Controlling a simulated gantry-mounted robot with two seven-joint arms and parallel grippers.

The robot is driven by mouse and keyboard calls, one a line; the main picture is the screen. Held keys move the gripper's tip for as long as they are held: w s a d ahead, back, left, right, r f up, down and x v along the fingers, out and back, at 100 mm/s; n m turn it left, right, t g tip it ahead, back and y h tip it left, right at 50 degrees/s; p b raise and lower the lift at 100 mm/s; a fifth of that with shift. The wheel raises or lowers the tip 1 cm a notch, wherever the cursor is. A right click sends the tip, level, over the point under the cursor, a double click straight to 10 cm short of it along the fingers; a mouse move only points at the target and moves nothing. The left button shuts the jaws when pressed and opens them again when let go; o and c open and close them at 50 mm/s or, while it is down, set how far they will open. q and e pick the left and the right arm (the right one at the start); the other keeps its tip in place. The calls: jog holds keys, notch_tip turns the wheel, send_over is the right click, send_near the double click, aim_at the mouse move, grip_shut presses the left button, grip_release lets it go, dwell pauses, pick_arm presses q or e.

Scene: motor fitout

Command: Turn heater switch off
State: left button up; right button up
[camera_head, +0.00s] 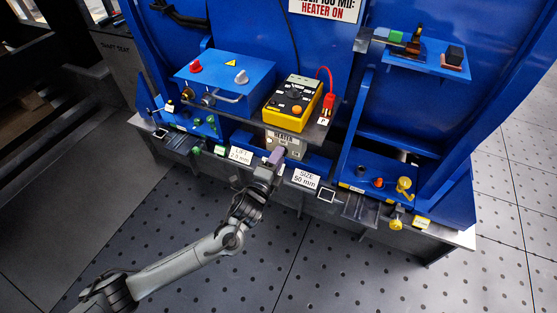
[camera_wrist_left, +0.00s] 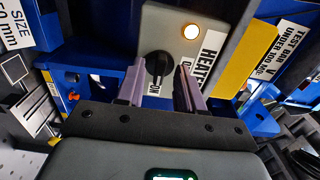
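The heater switch box is a grey panel (camera_wrist_left: 210,22) in the left wrist view, with a black rotary knob (camera_wrist_left: 157,64), a lit warm-white lamp (camera_wrist_left: 191,32) and a "HEATER" label (camera_wrist_left: 210,52). The knob's grip ridge lies along the line toward the "ON" mark (camera_wrist_left: 153,89). In the head view the heater panel (camera_head: 283,141) is at the middle of the bench front, partly hidden by my gripper. My left gripper (camera_head: 274,157) is right in front of it. In the wrist view its two fingers (camera_wrist_left: 160,68) are apart, one on each side of the knob, with no clear contact visible.
Above the panel is a yellow meter (camera_head: 292,103) with a red probe (camera_head: 329,104). A blue box (camera_head: 225,75) with switches stands to its left. "LIFT" (camera_head: 240,156) and "SIZE" (camera_head: 306,179) labels flank my gripper. The floor in front is clear.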

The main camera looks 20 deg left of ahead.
pick_arm(q)
jog(key=shift+w, duration=0.4)
grip_shut()
